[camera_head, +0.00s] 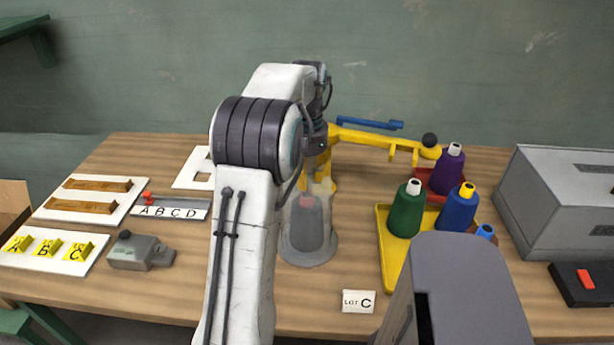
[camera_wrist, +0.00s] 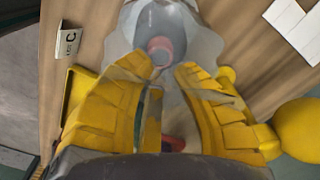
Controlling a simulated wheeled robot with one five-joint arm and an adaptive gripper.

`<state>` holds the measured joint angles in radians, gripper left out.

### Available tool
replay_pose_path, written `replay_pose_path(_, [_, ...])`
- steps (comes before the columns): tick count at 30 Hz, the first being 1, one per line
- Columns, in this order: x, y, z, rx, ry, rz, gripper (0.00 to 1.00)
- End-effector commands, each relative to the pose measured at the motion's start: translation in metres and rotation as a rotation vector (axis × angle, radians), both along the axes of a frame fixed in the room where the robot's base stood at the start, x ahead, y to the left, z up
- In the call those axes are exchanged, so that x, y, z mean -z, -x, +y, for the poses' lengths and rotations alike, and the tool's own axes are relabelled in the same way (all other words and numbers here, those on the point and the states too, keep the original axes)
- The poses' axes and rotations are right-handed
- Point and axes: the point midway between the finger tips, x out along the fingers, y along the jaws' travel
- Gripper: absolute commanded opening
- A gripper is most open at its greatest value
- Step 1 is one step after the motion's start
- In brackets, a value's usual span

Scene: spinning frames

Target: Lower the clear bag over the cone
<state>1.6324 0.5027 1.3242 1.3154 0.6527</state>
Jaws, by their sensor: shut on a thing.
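The cone, grey with a reddish tip, stands on a round grey base (camera_head: 325,253) in the middle of the table, just right of my arm. It shows through the clear bag (camera_head: 297,228), and in the wrist view the cone (camera_wrist: 170,22) lies beyond my fingertips. The bag hangs from my gripper (camera_head: 322,183) and overlaps the cone in both views; I cannot tell how far down its lower edge is. In the wrist view the yellow fingers of my gripper (camera_wrist: 165,76) are shut on the bag's top. My arm hides part of the cone's left side.
A "LOT C" card (camera_head: 358,301) stands in front. A grey box (camera_head: 560,195) is at far right. Marked boards (camera_head: 88,190) and a grey block (camera_head: 140,252) lie left.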

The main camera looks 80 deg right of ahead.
Motion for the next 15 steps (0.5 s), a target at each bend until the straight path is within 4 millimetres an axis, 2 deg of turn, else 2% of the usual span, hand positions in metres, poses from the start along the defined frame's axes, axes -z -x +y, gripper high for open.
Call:
replay_pose_path(2, [0.0001, 0.0000, 0.0000, 0.000, 0.000, 0.000, 0.01])
replay_pose_path(3, [0.0001, -0.0001, 0.0001, 0.000, 0.000, 0.000, 0.26])
replay_pose_path(11, [0.0001, 0.0000, 0.0001, 0.000, 0.000, 0.000, 0.48])
replay_pose_path(15, [0.0001, 0.0000, 0.0001, 0.000, -0.001, -0.001, 0.48])
